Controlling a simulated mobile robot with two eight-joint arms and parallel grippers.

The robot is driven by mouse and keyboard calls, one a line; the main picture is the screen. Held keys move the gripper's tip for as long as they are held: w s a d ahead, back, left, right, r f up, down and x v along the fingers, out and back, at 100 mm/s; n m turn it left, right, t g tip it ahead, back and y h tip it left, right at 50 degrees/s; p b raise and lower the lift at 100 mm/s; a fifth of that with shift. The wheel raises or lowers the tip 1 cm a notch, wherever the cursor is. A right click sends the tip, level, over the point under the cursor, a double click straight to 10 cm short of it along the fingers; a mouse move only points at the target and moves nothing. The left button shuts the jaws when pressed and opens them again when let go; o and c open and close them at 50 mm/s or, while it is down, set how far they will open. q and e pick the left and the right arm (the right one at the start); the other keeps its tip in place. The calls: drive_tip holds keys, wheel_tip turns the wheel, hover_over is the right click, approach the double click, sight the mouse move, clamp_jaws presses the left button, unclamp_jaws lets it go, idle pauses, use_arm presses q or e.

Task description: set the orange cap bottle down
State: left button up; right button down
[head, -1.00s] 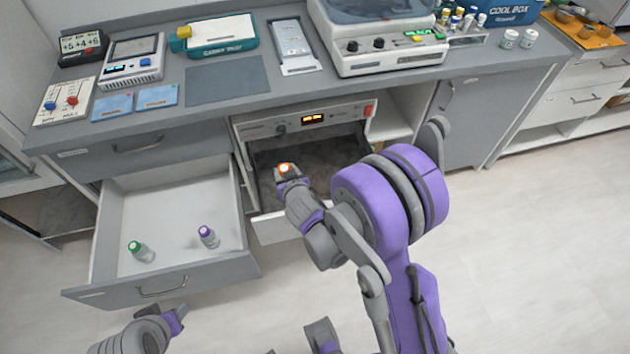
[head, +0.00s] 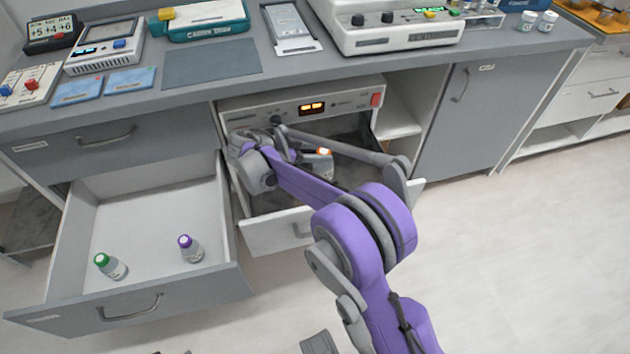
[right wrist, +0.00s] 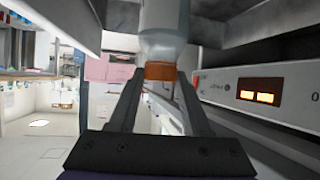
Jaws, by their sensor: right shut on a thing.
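I cannot tell whether the bottle touches the drawer floor.
The unit's front panel (head: 335,106) with a lit display is just above my right arm. The open left drawer (head: 150,210) holds a green cap bottle (head: 110,266) and a purple cap bottle (head: 190,248), with free room behind them. The counter edge (head: 180,104) overhangs both drawers.

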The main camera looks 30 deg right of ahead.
wheel_tip(320, 180, down, 10)
drive_tip(key=shift+r+b, duration=0.2)
drive_tip(key=shift+b, duration=1.05)
drive_tip(key=shift+c, duration=1.8)
unclamp_jaws()
drive_tip(key=shift+r, duration=0.1)
drive_tip(key=p+v, duration=0.2)
drive_tip(key=v, duration=1)
